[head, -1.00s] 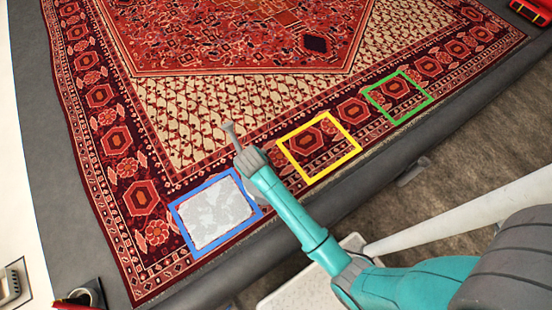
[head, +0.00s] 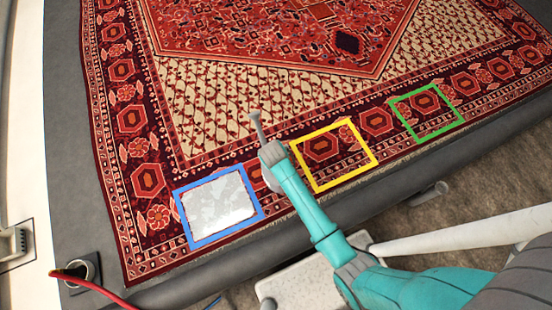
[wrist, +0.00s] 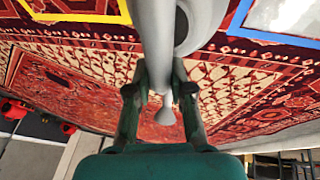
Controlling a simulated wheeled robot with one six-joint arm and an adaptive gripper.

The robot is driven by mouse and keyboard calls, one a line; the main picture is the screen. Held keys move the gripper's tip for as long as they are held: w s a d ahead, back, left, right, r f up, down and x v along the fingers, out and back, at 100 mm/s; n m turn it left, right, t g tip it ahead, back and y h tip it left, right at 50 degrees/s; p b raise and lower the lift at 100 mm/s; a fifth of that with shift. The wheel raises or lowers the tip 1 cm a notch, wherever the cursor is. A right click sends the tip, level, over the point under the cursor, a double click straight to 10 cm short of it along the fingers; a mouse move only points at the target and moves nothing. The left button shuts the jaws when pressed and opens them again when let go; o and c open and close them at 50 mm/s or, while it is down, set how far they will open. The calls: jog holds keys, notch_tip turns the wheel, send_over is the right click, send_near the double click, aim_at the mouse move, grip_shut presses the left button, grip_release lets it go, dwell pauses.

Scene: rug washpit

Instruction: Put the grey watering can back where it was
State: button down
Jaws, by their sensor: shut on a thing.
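The grey watering can (wrist: 152,30) is held between the two dark fingers of my gripper (wrist: 160,95) in the wrist view. Its long spout with a flared tip points down the picture. My gripper is above the rug (head: 300,95), between the blue frame (head: 184,222) and the yellow frame (head: 305,172). I cannot tell how high the can is. The yellow frame and the green frame (head: 404,120) show bare rug inside.
The blue frame encloses a pale, whitish patch (head: 218,206) on the rug. A grey ledge (head: 160,290) borders the rug. A red hose (head: 105,292) lies at lower left. A pale pole (head: 460,234) and a white surface (head: 305,290) are near my arm.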

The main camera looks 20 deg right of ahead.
jog(key=shift+f, duration=1.85)
jog(key=c, duration=1)
grip_release()
jog(key=shift+f, duration=0.1)
jog(key=shift+c, duration=0.2)
jog(key=v, duration=1.2)
jog(key=shift+s+a, duration=0.1)
